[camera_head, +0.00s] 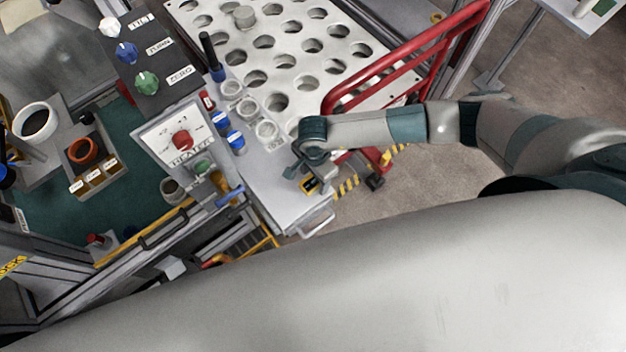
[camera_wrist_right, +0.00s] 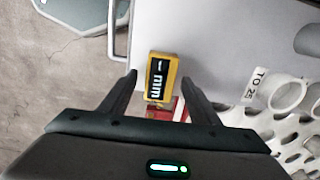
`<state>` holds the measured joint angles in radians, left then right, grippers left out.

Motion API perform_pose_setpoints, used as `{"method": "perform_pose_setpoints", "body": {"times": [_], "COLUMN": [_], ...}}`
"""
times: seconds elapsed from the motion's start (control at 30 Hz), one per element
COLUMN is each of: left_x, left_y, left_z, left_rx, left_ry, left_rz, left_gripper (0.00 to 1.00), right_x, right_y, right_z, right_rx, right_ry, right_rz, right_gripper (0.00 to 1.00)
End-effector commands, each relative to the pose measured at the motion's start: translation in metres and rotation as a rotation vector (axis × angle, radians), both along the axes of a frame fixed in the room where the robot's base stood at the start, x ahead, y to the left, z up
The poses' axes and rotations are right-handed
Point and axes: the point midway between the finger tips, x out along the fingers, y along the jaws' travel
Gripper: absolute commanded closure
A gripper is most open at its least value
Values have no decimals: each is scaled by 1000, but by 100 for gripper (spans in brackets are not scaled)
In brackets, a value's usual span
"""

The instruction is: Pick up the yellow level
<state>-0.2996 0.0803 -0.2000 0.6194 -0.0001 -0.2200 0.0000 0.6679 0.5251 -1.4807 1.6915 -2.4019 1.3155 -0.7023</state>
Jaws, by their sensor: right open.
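The yellow level (camera_wrist_right: 161,66) is a small yellow block with a black label. In the right wrist view it appears between the fingertips of my right gripper (camera_wrist_right: 158,84), with a gap on the left and a narrower one on the right. In the head view the level (camera_head: 310,186) shows as a small yellow patch at the near end of the light grey bench, just below my right gripper (camera_head: 302,178). The right gripper is open and not closed on it. My left gripper is not in view.
A white rack with round holes (camera_head: 325,46) and a red rail (camera_head: 425,60) lie beyond the right arm. Cups and blue-capped items (camera_head: 236,140) stand left of the gripper. A heater box (camera_head: 170,132) is further left. A handle (camera_head: 318,220) sticks out from the bench front.

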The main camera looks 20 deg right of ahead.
Motion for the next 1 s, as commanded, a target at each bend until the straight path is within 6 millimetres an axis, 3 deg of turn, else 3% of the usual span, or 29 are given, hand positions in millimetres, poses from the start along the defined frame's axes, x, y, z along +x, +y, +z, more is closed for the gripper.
{"method": "perform_pose_setpoints", "body": {"times": [0.33,0.53,1.0], "left_x": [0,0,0], "left_y": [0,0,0], "left_z": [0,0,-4], "left_rx": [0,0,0], "left_ry": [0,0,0], "left_rz": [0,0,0], "left_gripper": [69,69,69], "right_x": [0,0,0], "right_y": [0,0,0], "right_z": [0,0,6], "right_rx": [-1,-1,-1], "right_ry": [0,0,0], "right_rz": [0,0,0], "right_gripper": [44,92,92]}}
